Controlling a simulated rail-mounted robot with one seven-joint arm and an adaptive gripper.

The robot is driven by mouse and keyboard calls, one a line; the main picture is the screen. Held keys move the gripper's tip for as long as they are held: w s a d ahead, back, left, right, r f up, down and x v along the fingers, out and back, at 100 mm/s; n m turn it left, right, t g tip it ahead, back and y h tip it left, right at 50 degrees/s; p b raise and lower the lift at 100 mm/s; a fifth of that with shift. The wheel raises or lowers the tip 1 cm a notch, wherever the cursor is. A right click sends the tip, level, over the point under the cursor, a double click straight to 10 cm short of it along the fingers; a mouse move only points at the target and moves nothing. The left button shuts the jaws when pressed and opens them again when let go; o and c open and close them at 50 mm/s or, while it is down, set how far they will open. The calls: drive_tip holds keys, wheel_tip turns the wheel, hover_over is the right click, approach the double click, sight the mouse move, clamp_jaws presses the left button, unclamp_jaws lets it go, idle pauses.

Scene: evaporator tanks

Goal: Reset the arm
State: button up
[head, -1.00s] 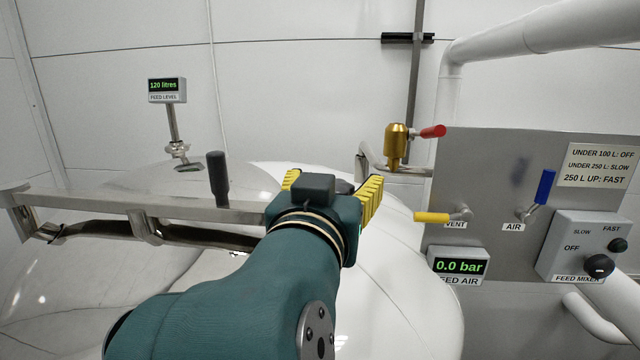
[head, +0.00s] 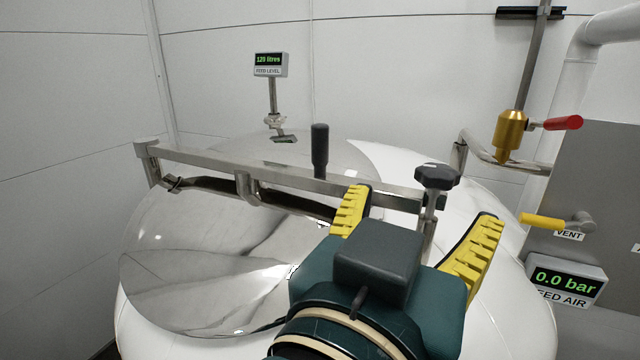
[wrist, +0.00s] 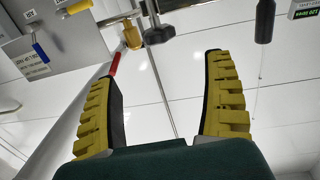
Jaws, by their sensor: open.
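My gripper (head: 412,232) is open and empty, its two yellow ridged fingers spread apart. In the head view it sits over the front right part of the tank, with the dark clamp knob (head: 437,177) showing beyond and between the fingers. In the wrist view the fingers of my gripper (wrist: 164,100) also stand apart with only wall between them. The knob (wrist: 158,33) shows there past the fingertips. I cannot tell the exact distance from the fingers to the knob.
A metal bar with a black upright handle (head: 320,150) crosses the domed tank lid (head: 190,270). The feed level display (head: 270,65) reads 120 litres. At right are a brass valve with red lever (head: 562,123), the yellow vent lever (head: 542,220) and the feed air display (head: 566,280) reading 0.0 bar.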

drive_tip(key=d+f, duration=0.1)
drive_tip(key=f, duration=0.2)
drive_tip(key=w+d+f+n+y, duration=0.1)
drive_tip(key=d+f, duration=0.1)
drive_tip(key=f, duration=0.2)
drive_tip(key=w+d+f+y, duration=0.1)
drive_tip(key=f, duration=0.3)
drive_tip(key=shift+w+d+n+t, duration=0.2)
drive_tip(key=shift+n+t, duration=0.1)
drive_tip(key=shift+t, duration=0.1)
drive_tip(key=a+t+y, duration=0.1)
drive_tip(key=s+a+n+t+y, duration=0.1)
drive_tip(key=s+n+t+y, duration=0.1)
drive_tip(key=shift+s+a+f, duration=0.1)
drive_tip(key=shift+a+f, duration=0.15)
drive_tip(key=shift+a, duration=0.15)
drive_tip(key=s+a+r+n+t+y, duration=0.2)
drive_tip(key=s+a+r+t+y, duration=0.1)
drive_tip(key=a+r+y, duration=0.1)
drive_tip(key=shift+s+a+r+n+y, duration=0.2)
drive_tip(key=shift+s+a+n+y, duration=0.1)
drive_tip(key=shift+n, duration=0.1)
drive_tip(key=shift+w+d, duration=0.1)
